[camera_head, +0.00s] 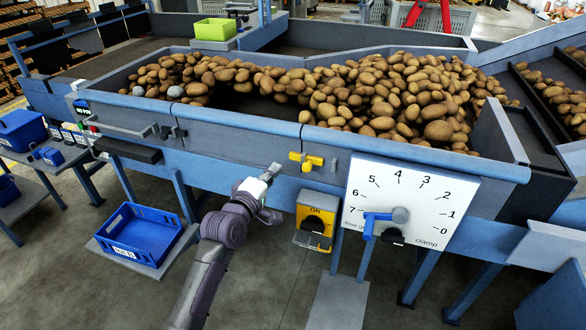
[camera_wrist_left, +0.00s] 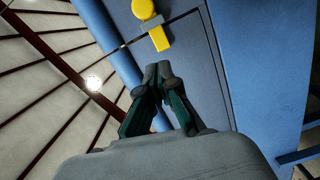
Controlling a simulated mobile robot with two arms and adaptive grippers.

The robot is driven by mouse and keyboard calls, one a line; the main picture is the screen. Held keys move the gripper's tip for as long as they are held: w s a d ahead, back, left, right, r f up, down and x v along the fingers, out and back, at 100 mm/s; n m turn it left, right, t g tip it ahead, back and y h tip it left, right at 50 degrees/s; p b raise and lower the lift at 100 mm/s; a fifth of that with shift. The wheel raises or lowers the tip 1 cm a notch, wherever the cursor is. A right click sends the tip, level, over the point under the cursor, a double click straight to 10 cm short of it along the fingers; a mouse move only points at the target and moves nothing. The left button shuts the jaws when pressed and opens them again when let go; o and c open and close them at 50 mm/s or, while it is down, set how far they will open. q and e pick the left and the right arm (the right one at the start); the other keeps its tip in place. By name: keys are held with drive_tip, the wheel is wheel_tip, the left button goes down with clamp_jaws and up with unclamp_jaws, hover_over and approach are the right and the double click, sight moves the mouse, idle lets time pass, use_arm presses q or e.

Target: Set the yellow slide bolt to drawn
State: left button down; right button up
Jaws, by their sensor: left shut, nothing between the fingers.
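The yellow slide bolt (camera_head: 306,160) is mounted on the grey front panel of the grader, below the potato trough. In the left wrist view its yellow parts (camera_wrist_left: 158,38) show beyond my fingertips, with a round knob above a short bar. My left gripper (camera_head: 275,168) is to the left of the bolt and slightly lower in the head view, apart from it. Its fingers (camera_wrist_left: 158,72) are shut together and empty. A small grey keeper sits just right of the bolt; whether the bar reaches into it is too small to tell. My right gripper is not in view.
A yellow switch box (camera_head: 313,220) marked ON hangs below the bolt. A white dial plate (camera_head: 408,200) with a blue lever (camera_head: 369,226) is to its right. A grey handle bar (camera_head: 120,130) projects at the left. A blue crate (camera_head: 139,234) stands low on the left.

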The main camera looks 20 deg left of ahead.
sight(302, 159)
use_arm(q)
drive_tip(key=w, duration=0.1)
drive_tip(key=w+d, duration=0.1)
drive_tip(key=w, duration=0.1)
drive_tip(key=shift+d+f, duration=0.1)
drive_tip(key=shift+d+f+p, duration=0.15)
drive_tip(key=shift+d+p, duration=0.35)
drive_tip(key=shift+d, duration=1.05)
drive_tip(key=shift+w+f, duration=0.1)
drive_tip(key=shift+f, duration=0.05)
